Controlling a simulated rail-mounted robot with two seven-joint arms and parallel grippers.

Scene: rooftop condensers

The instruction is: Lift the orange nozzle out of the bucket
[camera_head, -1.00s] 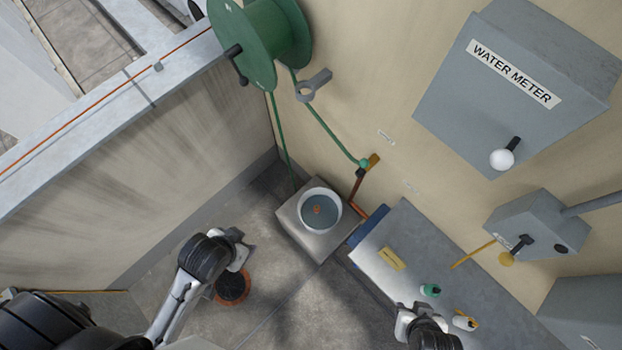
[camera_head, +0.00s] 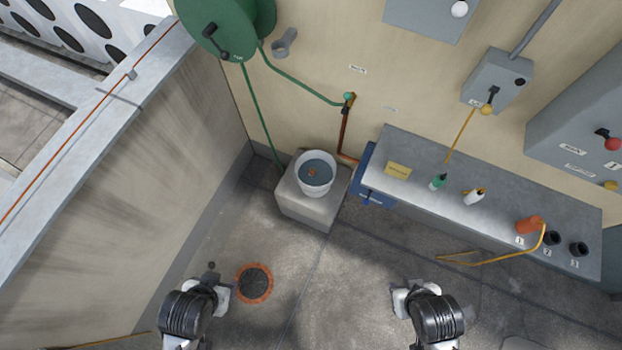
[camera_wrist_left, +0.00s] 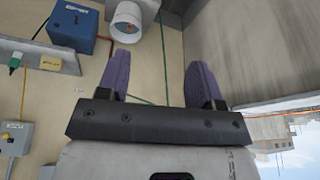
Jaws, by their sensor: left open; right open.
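The orange nozzle (camera_head: 312,173) lies inside the white bucket (camera_head: 318,190), which stands on a concrete block against the wall. My left gripper (camera_head: 217,288) is at lower left in the head view, well apart from the bucket. In the left wrist view its two purple fingers (camera_wrist_left: 160,80) are spread, with nothing between them. My right gripper (camera_head: 400,298) is at lower right, empty and apart from the bench; its fingertips are hard to make out.
The concrete block (camera_head: 306,208) stands beside a blue box (camera_head: 374,198) and a long grey bench (camera_head: 440,205) with bottles and a yellow tag. A green hose (camera_head: 300,85) hangs from a reel above. An orange-rimmed drain (camera_head: 255,284) is in the floor; the middle floor is clear.

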